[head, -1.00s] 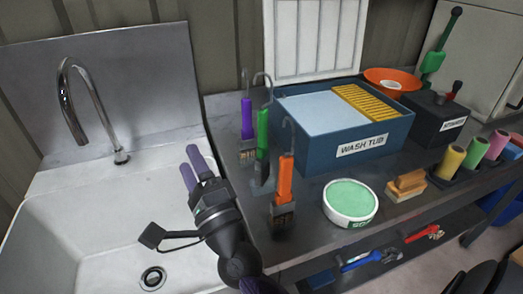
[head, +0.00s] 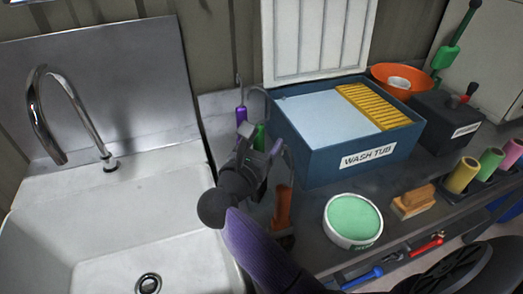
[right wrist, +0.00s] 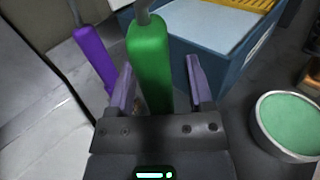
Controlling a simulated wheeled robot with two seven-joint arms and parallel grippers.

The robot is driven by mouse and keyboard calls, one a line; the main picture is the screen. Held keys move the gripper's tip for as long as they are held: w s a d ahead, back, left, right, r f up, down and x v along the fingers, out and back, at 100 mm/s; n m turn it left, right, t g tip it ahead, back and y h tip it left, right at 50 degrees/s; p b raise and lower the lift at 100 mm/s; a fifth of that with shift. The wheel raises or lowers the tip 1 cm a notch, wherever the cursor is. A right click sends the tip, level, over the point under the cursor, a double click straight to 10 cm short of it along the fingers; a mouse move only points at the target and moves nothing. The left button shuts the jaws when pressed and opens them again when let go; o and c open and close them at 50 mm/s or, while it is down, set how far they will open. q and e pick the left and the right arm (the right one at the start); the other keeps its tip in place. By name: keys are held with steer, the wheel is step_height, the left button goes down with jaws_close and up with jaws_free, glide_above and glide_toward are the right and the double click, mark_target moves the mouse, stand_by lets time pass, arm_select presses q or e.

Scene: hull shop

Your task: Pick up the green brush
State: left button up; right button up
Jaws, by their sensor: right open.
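The green brush (head: 259,137) stands between the sink and the wash tub, its handle up and its lower part hidden behind my right gripper (head: 262,152) in the head view. In the right wrist view its green handle (right wrist: 150,58) shows between the two spread fingers of my right gripper (right wrist: 160,75), nearer the left finger. The fingers are open; I cannot tell whether they touch the handle. The bristles are hidden. My left gripper is not in view.
A purple brush (head: 241,115) stands just left of the green one, and an orange brush (head: 282,207) stands nearer me. The blue wash tub (head: 303,160) is close on the right. A round green-topped tub (head: 353,220) and the sink (head: 150,215) flank the area.

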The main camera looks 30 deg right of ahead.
steer(key=shift+s+a, duration=0.2)
steer(key=shift+s, duration=0.05)
jaws_close()
